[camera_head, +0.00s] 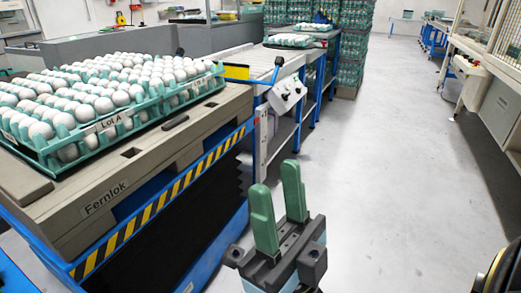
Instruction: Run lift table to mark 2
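The lift table (140,226) stands at the left, with a blue frame, a yellow-and-black striped edge and dark bellows beneath. A grey pallet marked Fernlok (160,160) lies on it and bears green egg trays (98,140) labelled Lot A, full of white eggs. A pale control box (287,94) with dark knobs or buttons sits at the table's far right corner. An upright post (262,140) stands below it; I cannot read any marks. My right gripper (275,178), with green fingers apart and empty, is in front of and below the box. My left gripper is not in view.
A roller conveyor (250,62) runs behind the lift table, with a tray of eggs (290,41) farther on. Stacked green crates (352,65) stand at the back. The grey floor (390,150) at the right is clear. A machine with a bench (490,90) lines the right side.

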